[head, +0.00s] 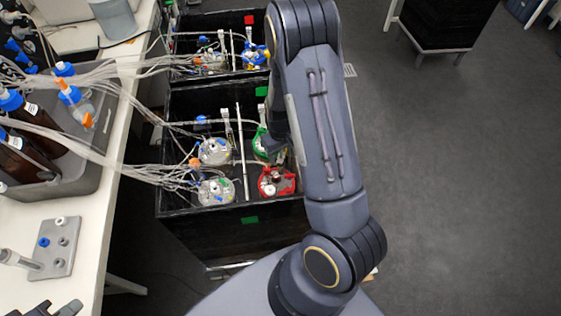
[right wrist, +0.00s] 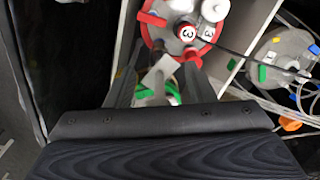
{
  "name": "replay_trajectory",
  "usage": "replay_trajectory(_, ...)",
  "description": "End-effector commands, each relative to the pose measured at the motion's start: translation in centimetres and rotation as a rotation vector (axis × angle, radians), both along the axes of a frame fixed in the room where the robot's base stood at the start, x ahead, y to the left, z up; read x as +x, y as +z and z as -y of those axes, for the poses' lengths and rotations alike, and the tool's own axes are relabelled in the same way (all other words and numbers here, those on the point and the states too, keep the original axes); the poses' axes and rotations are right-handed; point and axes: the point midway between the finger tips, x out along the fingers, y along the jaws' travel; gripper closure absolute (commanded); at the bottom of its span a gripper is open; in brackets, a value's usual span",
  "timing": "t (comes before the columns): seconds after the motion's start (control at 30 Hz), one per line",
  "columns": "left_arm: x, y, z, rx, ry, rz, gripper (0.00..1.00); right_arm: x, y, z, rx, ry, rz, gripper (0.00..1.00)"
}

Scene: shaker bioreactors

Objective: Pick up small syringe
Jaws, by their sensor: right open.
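A clear syringe (head: 261,113) stands upright at the green-ringed vessel (head: 262,148) in the middle black box, in the head view. My right arm partly covers that vessel. In the right wrist view, my right gripper (right wrist: 157,82) is open over the green-ringed vessel (right wrist: 150,97). A pale, flat translucent piece (right wrist: 158,72), which looks like the syringe's top, is between its fingers; I cannot tell whether they touch it. Another clear syringe (head: 228,125) stands by the left vessels. Dark tips of my left gripper (head: 55,308) show at the bottom left edge; their opening is unclear.
The red-ringed vessel (head: 277,181) is close by, and a white rod (head: 242,150) divides the box. Tubes (head: 150,172) run from the box to the white bench (head: 100,225). The bench holds a grey rack (head: 68,262) and a bottle tray (head: 75,180).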

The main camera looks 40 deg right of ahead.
Motion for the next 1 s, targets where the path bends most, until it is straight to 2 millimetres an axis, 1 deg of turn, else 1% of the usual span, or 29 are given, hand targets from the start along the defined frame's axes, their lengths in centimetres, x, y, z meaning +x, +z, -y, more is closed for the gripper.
replay_trajectory(0.1,0.0,0.1,0.0,0.0,0.0,0.0,1.0,0.0,-0.6,0.0,0.0,-0.002,0.001,0.51)
replay_trajectory(0.27,0.0,0.0,0.0,0.0,0.0,0.0,1.0,0.0,-0.6,0.0,0.0,-0.002,0.002,0.51)
replay_trajectory(0.3,0.0,0.0,0.0,0.0,0.0,0.0,1.0,0.0,-0.6,0.0,0.0,-0.001,0.002,0.52)
replay_trajectory(0.5,0.0,0.0,0.0,0.0,0.0,0.0,1.0,0.0,-0.5,0.0,0.0,-0.001,0.002,0.78)
replay_trajectory(0.53,0.0,0.0,0.0,0.0,0.0,0.0,1.0,0.0,-0.5,0.0,0.0,-0.001,0.002,0.82)
replay_trajectory(0.57,0.0,0.0,0.0,0.0,0.0,0.0,1.0,0.0,-0.5,0.0,0.0,-0.001,0.002,0.84)
replay_trajectory(0.87,0.0,0.0,0.0,0.0,0.0,0.0,1.0,0.1,-0.2,0.0,0.0,0.0,0.004,0.84)
replay_trajectory(0.97,0.0,-0.1,0.0,0.0,0.0,0.0,1.0,0.2,0.9,0.0,-0.001,0.002,0.006,0.84)
replay_trajectory(1.0,0.0,-0.1,0.0,0.0,0.0,0.0,1.0,0.2,1.6,0.0,-0.001,0.0,0.009,0.84)
